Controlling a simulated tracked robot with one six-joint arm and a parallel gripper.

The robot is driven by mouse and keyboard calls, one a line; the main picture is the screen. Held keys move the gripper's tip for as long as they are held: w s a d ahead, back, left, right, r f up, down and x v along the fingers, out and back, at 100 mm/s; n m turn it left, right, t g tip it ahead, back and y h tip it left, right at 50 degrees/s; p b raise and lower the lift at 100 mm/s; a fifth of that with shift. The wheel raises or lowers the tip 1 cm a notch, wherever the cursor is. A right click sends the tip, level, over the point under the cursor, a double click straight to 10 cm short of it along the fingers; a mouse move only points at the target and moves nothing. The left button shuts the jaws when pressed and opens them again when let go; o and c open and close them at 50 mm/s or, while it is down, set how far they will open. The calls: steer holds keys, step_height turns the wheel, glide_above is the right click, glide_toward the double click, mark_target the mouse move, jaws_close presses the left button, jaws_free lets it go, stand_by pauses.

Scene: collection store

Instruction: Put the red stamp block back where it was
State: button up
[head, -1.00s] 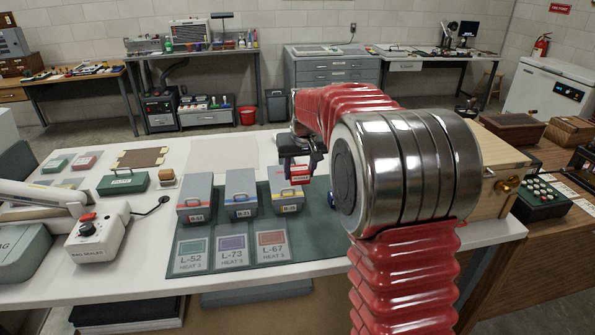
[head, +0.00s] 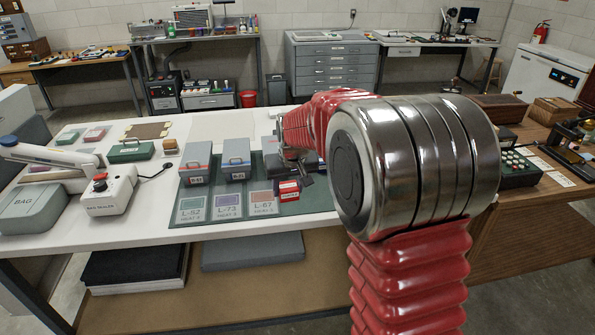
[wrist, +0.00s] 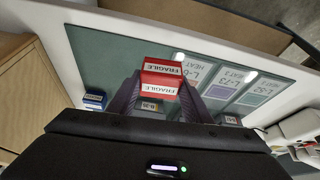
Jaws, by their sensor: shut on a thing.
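The red stamp block (head: 289,190) has white labels; in the wrist view the block (wrist: 161,80) reads FRAGILE on two faces. My gripper (head: 299,171) is shut on it, with a dark finger on each side in the wrist view (wrist: 160,97). The block shows by the front right of the green mat (head: 320,198), just right of the L-67 card (head: 262,203). I cannot tell whether it touches the mat. A blue block (wrist: 95,101) with a white label stands apart at the left in the wrist view.
Two grey lidded boxes (head: 194,163) (head: 237,160) stand on the mat behind the cards. A bag sealer (head: 108,190) stands at the left. My arm hides the table's right part.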

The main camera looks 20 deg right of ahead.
steer(key=shift+n, duration=0.6)
steer(key=s+a+f, duration=0.3)
steer(key=a+f, duration=0.1)
steer(key=s+a+f, duration=0.3)
steer(key=s+f, duration=0.1)
steer(key=shift+a, duration=0.35)
steer(key=shift+a, duration=0.1)
